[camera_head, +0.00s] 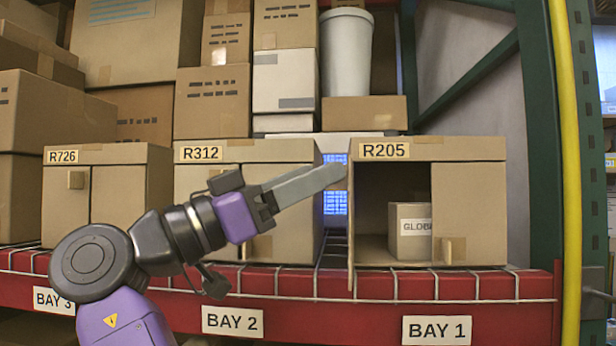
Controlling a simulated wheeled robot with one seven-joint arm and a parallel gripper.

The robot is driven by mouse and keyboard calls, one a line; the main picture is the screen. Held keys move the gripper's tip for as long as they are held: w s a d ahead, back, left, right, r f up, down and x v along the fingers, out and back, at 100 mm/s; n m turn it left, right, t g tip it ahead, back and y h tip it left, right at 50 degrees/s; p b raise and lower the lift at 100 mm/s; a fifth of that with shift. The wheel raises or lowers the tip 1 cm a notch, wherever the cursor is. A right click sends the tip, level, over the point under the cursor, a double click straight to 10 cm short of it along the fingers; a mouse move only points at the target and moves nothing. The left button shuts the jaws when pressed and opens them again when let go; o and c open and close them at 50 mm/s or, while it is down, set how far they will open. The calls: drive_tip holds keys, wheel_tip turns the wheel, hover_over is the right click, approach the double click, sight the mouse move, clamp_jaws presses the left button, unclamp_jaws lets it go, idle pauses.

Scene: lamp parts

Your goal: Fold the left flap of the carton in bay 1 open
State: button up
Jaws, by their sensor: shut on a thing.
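The carton (470,150) in bay 1 bears the label R205. Its left flap (351,235) is swung outward and shows almost edge-on, so the left half of the front is open. Its right flap (480,210) is closed, with a small tab (453,250) low on it. Inside stands a small box (408,243) with a partly hidden label starting "GLOB". My gripper (338,174) reaches from the left to the upper outer side of the left flap. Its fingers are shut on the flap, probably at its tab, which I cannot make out.
Carton R312 (215,168) stands to the left behind my arm, and carton R726 (120,195) farther left. A red shelf beam (300,312) runs below. A green post (540,130) and yellow pipe (567,150) stand at right. Boxes and a white bin (346,55) are stacked behind.

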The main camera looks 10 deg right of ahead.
drive_tip(key=shift+w+d+f, duration=0.15)
drive_tip(key=shift+w+f, duration=0.05)
drive_tip(key=shift+w, duration=0.2)
drive_tip(key=v, duration=0.8)
drive_tip(key=shift+s+r+b, duration=0.2)
drive_tip(key=shift+s+b, duration=0.15)
